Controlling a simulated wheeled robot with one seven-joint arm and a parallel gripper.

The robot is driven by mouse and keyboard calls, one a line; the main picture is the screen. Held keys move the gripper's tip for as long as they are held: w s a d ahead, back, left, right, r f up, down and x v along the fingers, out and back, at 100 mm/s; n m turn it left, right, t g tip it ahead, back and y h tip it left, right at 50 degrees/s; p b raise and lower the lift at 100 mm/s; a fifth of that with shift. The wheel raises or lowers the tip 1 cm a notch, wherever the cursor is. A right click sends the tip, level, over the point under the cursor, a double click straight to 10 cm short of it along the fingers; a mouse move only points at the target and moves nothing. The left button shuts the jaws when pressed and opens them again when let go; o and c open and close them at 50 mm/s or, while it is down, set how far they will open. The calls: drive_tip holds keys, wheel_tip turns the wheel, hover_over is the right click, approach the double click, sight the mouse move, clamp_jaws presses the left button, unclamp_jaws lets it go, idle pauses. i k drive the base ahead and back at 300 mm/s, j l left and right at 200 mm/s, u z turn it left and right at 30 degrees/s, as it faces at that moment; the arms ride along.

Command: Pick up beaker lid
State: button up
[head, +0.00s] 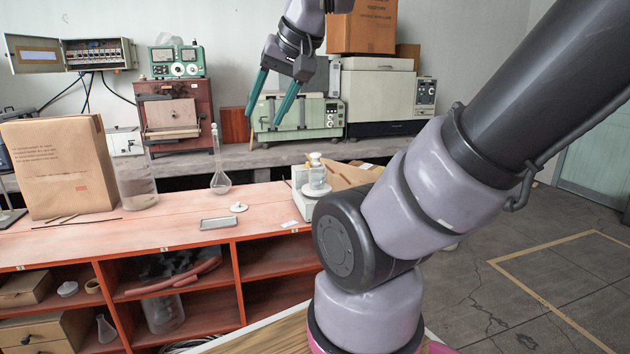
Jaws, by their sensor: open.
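A small white round lid with a knob (238,208) lies flat on the red-topped bench (110,237), right of a shallow grey tray (218,224); it looks like the beaker lid. A large clear glass beaker (136,182) stands open on the bench beside the paper bag. My gripper (263,115) is raised in the air above and beyond the lid, with its two teal fingers spread and pointing down. Nothing is between the fingers. It is well apart from the lid.
A long-necked flask (220,170) stands behind the lid. A balance (302,190) holding a glass bottle (317,172) stands to its right. A brown paper bag (58,168) is at left. The bench front around the tray is clear.

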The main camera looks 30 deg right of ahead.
sight(239, 207)
drive_tip(key=k+l+u, duration=0.15)
drive_tip(key=l, duration=0.3)
drive_tip(key=l+u, duration=0.15)
drive_tip(key=l, duration=0.25)
drive_tip(key=k+l+u, duration=0.2)
drive_tip(key=l, duration=0.2)
drive_tip(key=k+l+u, duration=0.15)
drive_tip(key=l, duration=0.25)
drive_tip(key=i+l+u, duration=0.1)
drive_tip(key=l+u, duration=0.2)
drive_tip(key=l, duration=0.3)
drive_tip(key=l+u, duration=0.3)
drive_tip(key=l, duration=0.35)
drive_tip(key=i+l, duration=0.15)
drive_tip(key=l, duration=0.15)
drive_tip(key=i+l+u, duration=0.15)
drive_tip(key=l, duration=0.1)
